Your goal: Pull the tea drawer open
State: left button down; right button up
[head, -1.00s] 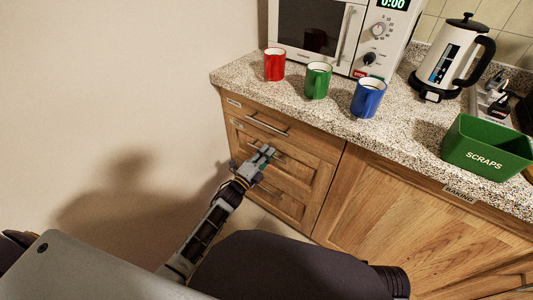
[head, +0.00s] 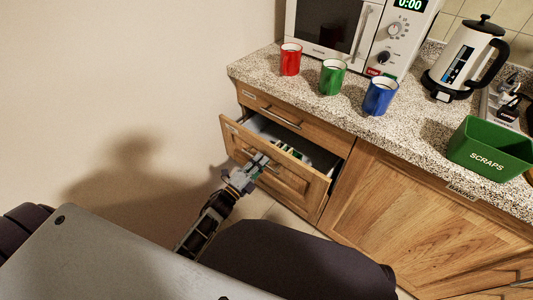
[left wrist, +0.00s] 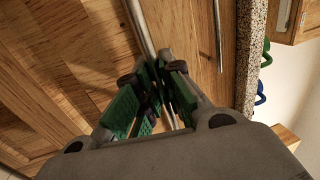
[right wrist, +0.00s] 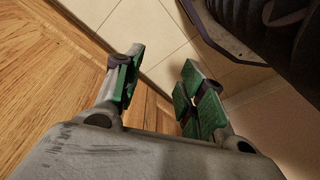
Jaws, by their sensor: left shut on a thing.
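The second drawer (head: 306,184) of the wooden cabinet stands partly open below the closed top drawer (head: 325,131). Its white inside shows, with several small packets (head: 287,147) in it. I cannot read its label. My left gripper (head: 259,160) is at the drawer's front, shut on the bar handle (left wrist: 139,25), which runs between its fingers in the left wrist view (left wrist: 160,68). My right gripper (right wrist: 162,64) is open and empty, above the floor near a wooden cabinet front.
Red (head: 290,60), green (head: 333,78) and blue (head: 380,97) mugs stand on the speckled counter (head: 420,140), with a microwave (head: 330,25), a kettle (head: 462,60) and a green scraps bin (head: 487,155). A closed cabinet door (head: 400,215) is right of the drawers.

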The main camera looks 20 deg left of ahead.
pick_arm(q)
jog(key=r+p+v, duration=0.1)
jog(key=p+v, duration=0.1)
jog(key=v, duration=0.6)
jog(key=r+p+v, duration=0.2)
jog(key=p+v, duration=0.1)
jog(key=v, duration=0.6)
jog(key=shift+s, duration=0.4)
pick_arm(e)
jog(key=s+d+f, duration=0.1)
jog(key=d+f, duration=0.1)
jog(key=f, duration=0.5)
jog(key=s+d+f, duration=0.2)
jog(key=f, duration=0.5)
jog(key=shift+d+f+t+h, duration=0.15)
jog(key=shift+f+t+h, duration=0.15)
jog(key=shift+h, duration=0.1)
pick_arm(q)
jog(key=shift+a+r, duration=0.1)
jog(key=c, duration=1.5)
grip_release()
jog(key=shift+v, duration=6)
pick_arm(e)
jog(key=shift+w, duration=0.1)
